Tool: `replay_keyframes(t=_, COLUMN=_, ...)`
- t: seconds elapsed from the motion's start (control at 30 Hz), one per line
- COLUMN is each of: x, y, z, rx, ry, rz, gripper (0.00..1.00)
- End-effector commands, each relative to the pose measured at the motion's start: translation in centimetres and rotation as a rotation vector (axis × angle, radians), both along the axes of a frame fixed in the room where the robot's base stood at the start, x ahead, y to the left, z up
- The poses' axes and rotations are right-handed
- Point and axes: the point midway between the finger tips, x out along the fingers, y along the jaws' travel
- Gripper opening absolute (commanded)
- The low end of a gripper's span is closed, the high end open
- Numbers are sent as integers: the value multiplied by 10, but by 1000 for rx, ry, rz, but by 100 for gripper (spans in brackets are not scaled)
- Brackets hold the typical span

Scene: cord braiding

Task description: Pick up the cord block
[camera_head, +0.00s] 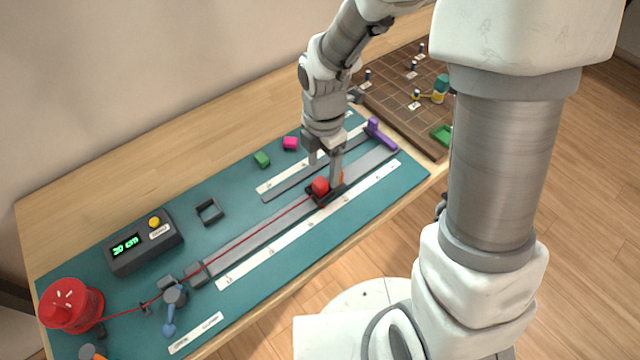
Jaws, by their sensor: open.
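A thin red cord (251,235) runs from the red spool (70,304) at the lower left, past a clamp with a blue lever (171,313), up to this block. My gripper (324,171) points down at the block with its fingers apart. One finger is behind the block to the left, the other close to its right side. I cannot tell whether either finger touches it. A small orange part shows behind the right finger.
A purple piece (381,134) stands at the rail's far end. A brown grid board (398,99) lies beyond.

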Motion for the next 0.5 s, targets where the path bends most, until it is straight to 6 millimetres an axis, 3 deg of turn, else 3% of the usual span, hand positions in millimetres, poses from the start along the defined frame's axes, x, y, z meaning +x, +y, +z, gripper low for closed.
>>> replay_keyframes(t=0.2, x=-2, y=6, z=-33, rx=-1, ry=3, rz=2, gripper=72)
replay_keyframes(t=0.5, x=-2, y=6, z=-39, rx=0, ry=0, rz=2, gripper=72)
